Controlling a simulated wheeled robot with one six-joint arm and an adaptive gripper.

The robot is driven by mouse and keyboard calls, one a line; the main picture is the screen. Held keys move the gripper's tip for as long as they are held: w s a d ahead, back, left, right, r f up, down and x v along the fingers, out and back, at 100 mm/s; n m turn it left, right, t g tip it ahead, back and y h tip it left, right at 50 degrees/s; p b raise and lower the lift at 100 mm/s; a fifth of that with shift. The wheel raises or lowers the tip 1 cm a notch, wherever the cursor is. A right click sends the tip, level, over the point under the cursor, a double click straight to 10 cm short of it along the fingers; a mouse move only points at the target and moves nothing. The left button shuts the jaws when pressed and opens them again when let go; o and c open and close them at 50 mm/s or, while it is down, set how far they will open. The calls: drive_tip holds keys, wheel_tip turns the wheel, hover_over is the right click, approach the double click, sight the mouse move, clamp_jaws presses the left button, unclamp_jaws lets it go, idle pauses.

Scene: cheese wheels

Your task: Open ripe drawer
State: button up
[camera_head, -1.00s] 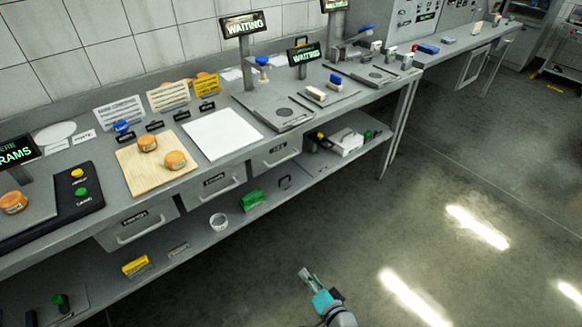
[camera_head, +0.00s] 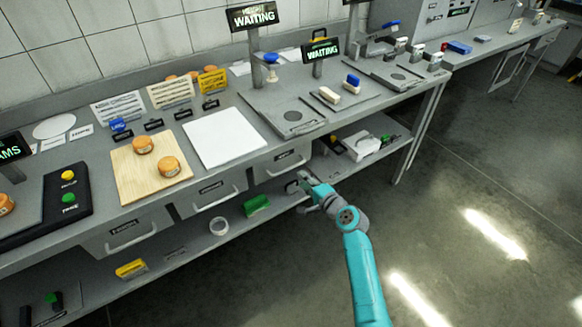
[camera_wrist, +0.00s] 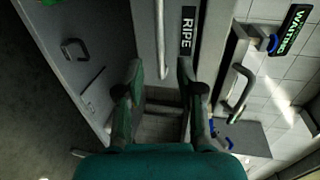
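The drawer labelled RIPE (camera_wrist: 174,30) shows its grey front at the top middle of the wrist view, turned sideways. Its silver bar handle (camera_wrist: 160,40) lies in the picture between my two fingertips. In the head view, the right-hand drawer (camera_head: 270,168) under the bench looks like this one, but its label is too small to read. It appears closed. My gripper (camera_wrist: 161,75) is open and empty, with its fingers on either side of the handle. I cannot tell whether they touch it. In the head view my gripper (camera_head: 306,184) is just below and right of that drawer.
Two more drawers (camera_head: 208,195) (camera_head: 125,232) sit to the left under the bench. A bench leg (camera_head: 420,135) stands at right. The floor in front is clear.

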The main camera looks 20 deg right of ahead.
sight(289, 168)
drive_tip(key=x, duration=0.9)
drive_tip(key=shift+w+a, duration=0.15)
clamp_jaws()
